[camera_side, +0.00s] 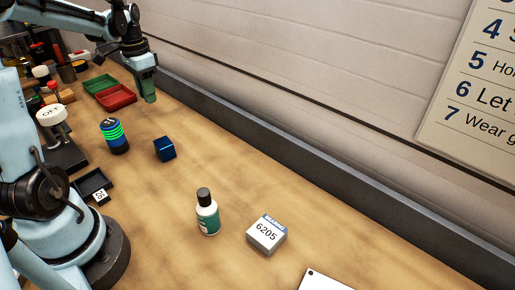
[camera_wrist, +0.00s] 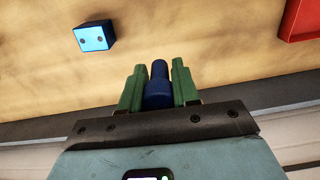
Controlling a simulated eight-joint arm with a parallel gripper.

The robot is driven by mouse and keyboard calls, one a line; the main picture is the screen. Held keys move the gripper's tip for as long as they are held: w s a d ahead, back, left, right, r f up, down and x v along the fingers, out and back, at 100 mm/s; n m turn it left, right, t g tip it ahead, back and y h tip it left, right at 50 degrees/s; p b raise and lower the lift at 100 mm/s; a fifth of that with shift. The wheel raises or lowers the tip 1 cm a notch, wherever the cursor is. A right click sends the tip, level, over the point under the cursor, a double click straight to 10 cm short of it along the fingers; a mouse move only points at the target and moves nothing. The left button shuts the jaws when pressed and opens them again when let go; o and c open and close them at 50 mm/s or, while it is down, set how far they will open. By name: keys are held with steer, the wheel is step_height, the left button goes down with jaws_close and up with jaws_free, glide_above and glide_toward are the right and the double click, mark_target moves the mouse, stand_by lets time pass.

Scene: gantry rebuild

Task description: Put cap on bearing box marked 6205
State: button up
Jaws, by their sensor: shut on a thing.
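The bearing box (camera_side: 267,233) is a small white box marked 6205 with a blue strip, lying on the bench at the lower right of the side view. My gripper (camera_side: 150,97) is far from it, at the top left by the red tray. In the wrist view, the green fingers of my gripper (camera_wrist: 158,75) are shut on a dark blue rounded piece (camera_wrist: 158,88) with a narrower end. I cannot tell whether this piece is the cap. The fingers hide it in the side view.
A blue block (camera_side: 165,148), a green-banded dark cylinder (camera_side: 115,136) and a dark-capped bottle (camera_side: 207,213) stand on the bench. A red tray (camera_side: 116,98) is beside my gripper. A dark ledge (camera_side: 300,165) runs along the wall. Open bench surrounds the box.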

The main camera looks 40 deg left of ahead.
steer(key=w+d+r+m, duration=0.15)
steer(key=d+m, duration=0.35)
steer(key=d, duration=0.9)
steer(key=w+d+r+m, duration=0.1)
steer(key=w+d+m, duration=0.25)
steer(key=d, duration=1.15)
steer(key=s+d+m, duration=1.2)
steer(key=s+d, duration=0.7)
steer(key=d, duration=0.3)
glide_above(268, 230)
steer(key=shift+n, duration=0.25)
step_height(268, 230, down, 6)
steer(key=shift+f, duration=2.2)
steer(key=shift+f, duration=0.15)
steer(key=o, duration=1)
steer(key=shift+o, duration=0.2)
